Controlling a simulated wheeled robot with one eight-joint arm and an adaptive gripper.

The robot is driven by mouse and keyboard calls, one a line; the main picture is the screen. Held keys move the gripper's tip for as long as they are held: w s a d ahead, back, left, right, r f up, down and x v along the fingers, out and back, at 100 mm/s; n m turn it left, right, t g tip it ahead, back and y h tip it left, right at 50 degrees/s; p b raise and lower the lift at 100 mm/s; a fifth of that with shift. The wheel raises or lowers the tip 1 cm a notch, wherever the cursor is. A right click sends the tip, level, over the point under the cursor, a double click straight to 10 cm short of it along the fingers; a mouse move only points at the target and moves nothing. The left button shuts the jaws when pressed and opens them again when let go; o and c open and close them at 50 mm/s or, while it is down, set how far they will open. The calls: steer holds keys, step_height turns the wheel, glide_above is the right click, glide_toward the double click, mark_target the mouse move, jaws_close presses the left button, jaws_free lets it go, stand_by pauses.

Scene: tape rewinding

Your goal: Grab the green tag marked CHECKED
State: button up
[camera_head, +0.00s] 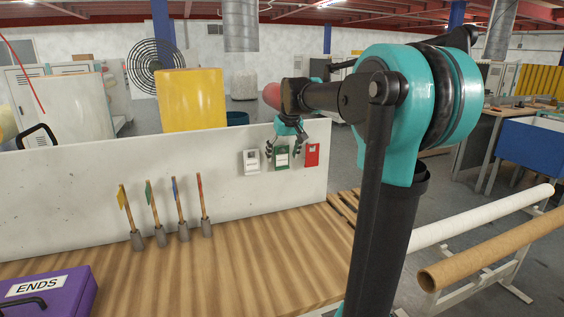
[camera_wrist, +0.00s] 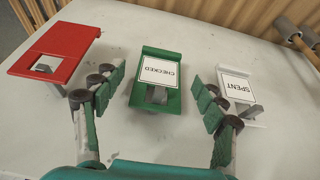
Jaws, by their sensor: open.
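The green tag (camera_wrist: 160,80) with a white CHECKED label hangs on the white panel, between a red tag and a white tag. It appears upside down in the wrist view, and in the head view the green tag (camera_head: 282,157) shows between the other two. My gripper (camera_wrist: 158,100) is open, with one finger on each side of the green tag. The fingers look apart from the tag, and nothing is held. In the head view my gripper (camera_head: 284,150) is in front of the panel at the tags; its fingertips are partly hard to make out.
The red tag (camera_wrist: 55,50) and the white SPENT tag (camera_wrist: 237,90) hang close on either side of the fingers. The white panel (camera_head: 100,190) stands behind a wooden bench (camera_head: 230,260). Several small flags (camera_head: 153,205) stand on the bench, with a purple ENDS box (camera_head: 75,285) front left.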

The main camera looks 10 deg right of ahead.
mark_target(282, 158)
steer(key=shift+x, duration=1.35)
steer(key=shift+c, duration=0.5)
steer(key=c, duration=0.9)
steer(key=shift+o, duration=0.2)
steer(key=shift+r, duration=0.15)
